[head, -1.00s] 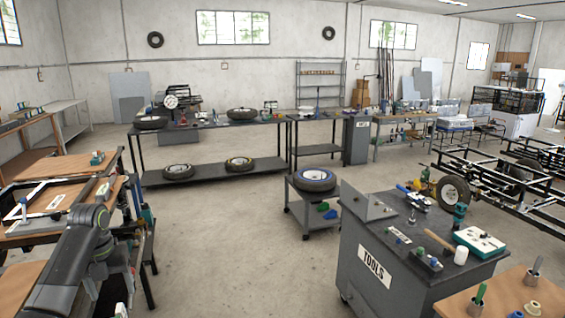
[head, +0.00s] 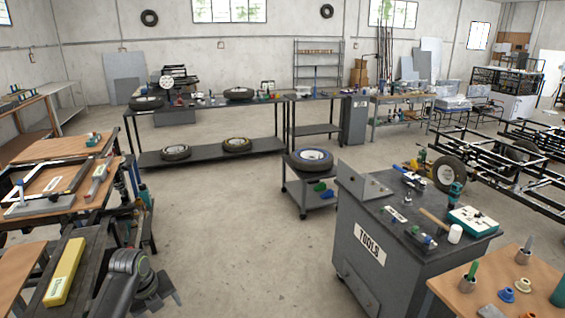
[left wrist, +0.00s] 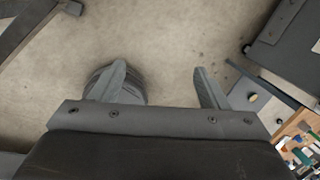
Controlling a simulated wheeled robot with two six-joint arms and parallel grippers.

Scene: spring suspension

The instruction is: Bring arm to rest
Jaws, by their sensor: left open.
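My left arm (head: 130,278) shows at the bottom left of the head view, beside the left workbench. Its gripper (head: 168,293) hangs low over the bare floor. In the left wrist view my left gripper (left wrist: 163,88) has its two fingers well apart, with nothing between them but concrete floor. A dark grey round shape shows partly behind the left finger; I cannot tell what it is. My right gripper is in neither view.
The left workbench (head: 78,205) holds a frame part, and a yellow block (head: 64,272) lies on a dark surface. The grey tool cabinet (head: 360,255) stands right of centre, near a trolley with a tyre (head: 310,160). The floor (head: 230,240) between is clear.

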